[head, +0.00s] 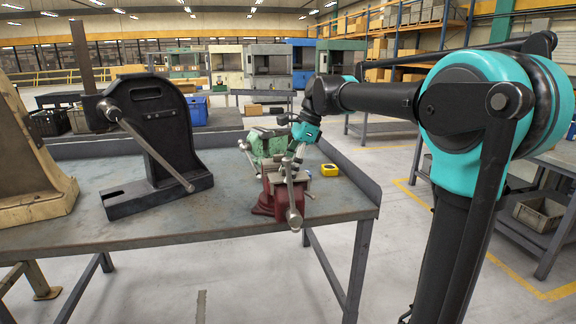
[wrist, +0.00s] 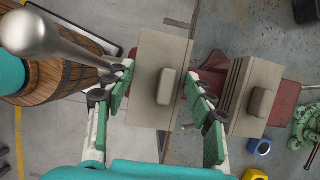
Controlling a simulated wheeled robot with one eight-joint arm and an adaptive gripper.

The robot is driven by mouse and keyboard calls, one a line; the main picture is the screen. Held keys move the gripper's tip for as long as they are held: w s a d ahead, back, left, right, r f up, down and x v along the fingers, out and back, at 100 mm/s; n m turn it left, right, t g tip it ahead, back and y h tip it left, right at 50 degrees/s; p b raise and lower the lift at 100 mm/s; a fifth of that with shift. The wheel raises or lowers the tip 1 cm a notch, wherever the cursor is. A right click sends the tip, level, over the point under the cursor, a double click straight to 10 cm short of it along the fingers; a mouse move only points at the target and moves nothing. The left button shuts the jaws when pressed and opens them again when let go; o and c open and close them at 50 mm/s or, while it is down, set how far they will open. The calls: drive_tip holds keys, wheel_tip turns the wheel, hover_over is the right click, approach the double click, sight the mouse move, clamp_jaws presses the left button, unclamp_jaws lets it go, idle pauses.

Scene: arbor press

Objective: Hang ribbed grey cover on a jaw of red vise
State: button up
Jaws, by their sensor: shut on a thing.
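My gripper (wrist: 160,100) is shut on a grey-tan cover (wrist: 146,60), a flat plate with a raised block; its ribs are not clear from above. The red vise (wrist: 285,85) lies to the right in the wrist view, and the held cover is to the left of its far jaw. A second similar cover (wrist: 240,122), with parallel lines along its edge, sits over that jaw. In the head view the red vise (head: 264,205) stands at the table's front right. My gripper (head: 298,150) is pointed down over it, and the held cover is hard to make out there.
A green vise (head: 266,140) stands behind the red one, with a yellow tape measure (head: 329,170) to the right. A black press (head: 155,125) with a long lever is at left. The vise's round handle end (wrist: 28,35) shows close to the wrist camera.

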drive_tip(key=shift+f, duration=0.5)
idle(0.6)
drive_tip(key=shift+s+d, duration=0.1)
drive_tip(key=shift+s, duration=0.15)
idle(0.4)
drive_tip(key=o, duration=1.3)
drive_tip(key=shift+c, duration=0.2)
drive_tip(key=v, duration=1.2)
